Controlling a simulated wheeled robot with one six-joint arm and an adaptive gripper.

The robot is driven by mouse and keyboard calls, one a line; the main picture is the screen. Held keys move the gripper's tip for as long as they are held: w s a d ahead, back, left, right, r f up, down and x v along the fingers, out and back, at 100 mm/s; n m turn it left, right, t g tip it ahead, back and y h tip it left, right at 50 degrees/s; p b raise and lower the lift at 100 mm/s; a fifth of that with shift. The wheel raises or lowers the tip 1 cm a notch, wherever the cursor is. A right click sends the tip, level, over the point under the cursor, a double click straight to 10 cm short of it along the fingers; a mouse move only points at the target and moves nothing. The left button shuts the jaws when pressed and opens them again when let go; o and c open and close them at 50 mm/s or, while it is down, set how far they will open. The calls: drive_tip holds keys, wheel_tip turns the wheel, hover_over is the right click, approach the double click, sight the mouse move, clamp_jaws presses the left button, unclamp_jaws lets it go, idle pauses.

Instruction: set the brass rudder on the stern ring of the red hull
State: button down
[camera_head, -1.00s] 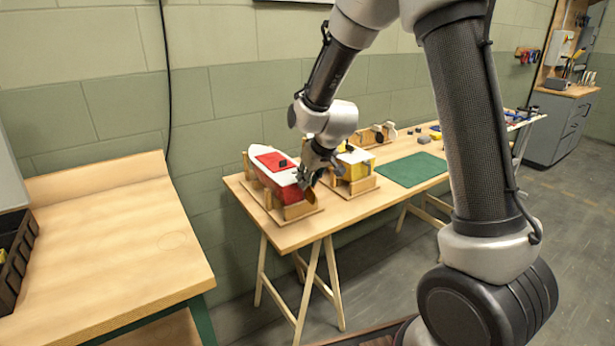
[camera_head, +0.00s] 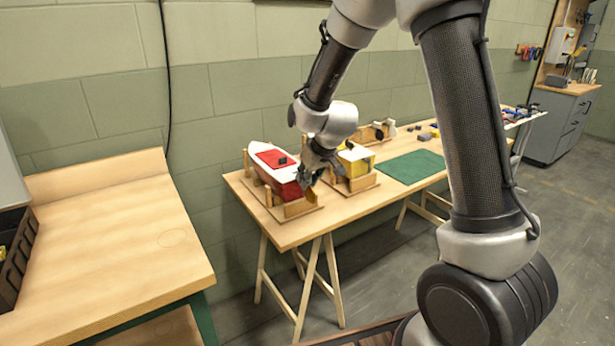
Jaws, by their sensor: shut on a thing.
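The red hull (camera_head: 286,180) with a white deck and a red hatch sits in a wooden cradle (camera_head: 298,209) at the left end of the trestle table. Its stern points toward the front right. My gripper (camera_head: 306,186) is right at the stern, pointing down and partly covering it. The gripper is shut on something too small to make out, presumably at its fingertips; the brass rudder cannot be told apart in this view. The stern ring is also hidden or too small to see, so I cannot tell whether anything touches it.
A yellow boat (camera_head: 353,160) in its own cradle stands close to the right of the gripper. A green mat (camera_head: 410,167) lies further right, with small dark and yellow pieces behind it. Another wooden bench (camera_head: 110,250) is at the left.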

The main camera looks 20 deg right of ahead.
drive_tip(key=c, duration=1.3)
unclamp_jaws()
drive_tip(key=shift+r, duration=4.05)
